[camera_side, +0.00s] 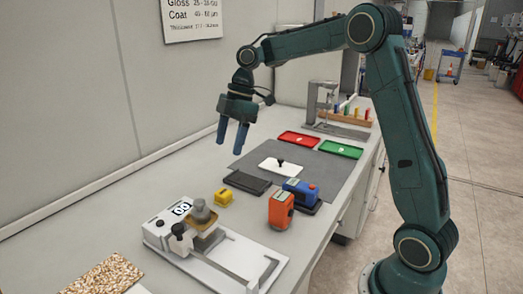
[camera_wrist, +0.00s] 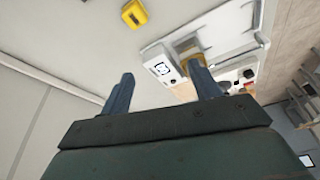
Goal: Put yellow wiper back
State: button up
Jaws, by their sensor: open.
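A small yellow block (camera_side: 223,196) lies on the grey bench behind the white coater machine; it may be the yellow wiper, but its shape is too small to be sure. It also shows at the top edge of the wrist view (camera_wrist: 135,14). My gripper (camera_side: 231,143) hangs above the bench, fingers pointing down, open and empty, well clear of the yellow block. In the wrist view its two fingers (camera_wrist: 162,78) are spread apart. A wooden rack (camera_side: 343,118) at the far end holds several small coloured pieces, too small to tell apart well.
The white coater machine (camera_side: 225,258) stands in front. An orange device (camera_side: 281,210) and a blue device (camera_side: 300,190) stand right of the yellow block. A black tray (camera_side: 247,182), white plate (camera_side: 281,168), red tray (camera_side: 299,139) and green tray (camera_side: 341,149) lie behind. The wall bounds the left.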

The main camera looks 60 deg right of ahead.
jog(key=s+a+r+m+t+h, duration=0.1)
jog(key=s+a+r+m, duration=0.2)
jog(key=s, duration=0.4)
jog(key=s+a+r+m+t+h, duration=0.1)
jog(key=s+a+r+m, duration=0.25)
jog(key=s, duration=0.35)
jog(key=s+f+m+t, duration=0.1)
jog(key=s+f+m, duration=0.1)
jog(key=s+m, duration=0.2)
jog(key=s+d+f+m+t+h, duration=0.1)
jog(key=s+f+m, duration=0.1)
jog(key=s, duration=0.8)
jog(key=shift+s+d+m+h, duration=0.25)
jog(key=shift+s+m+h, duration=0.05)
jog(key=shift+m, duration=0.55)
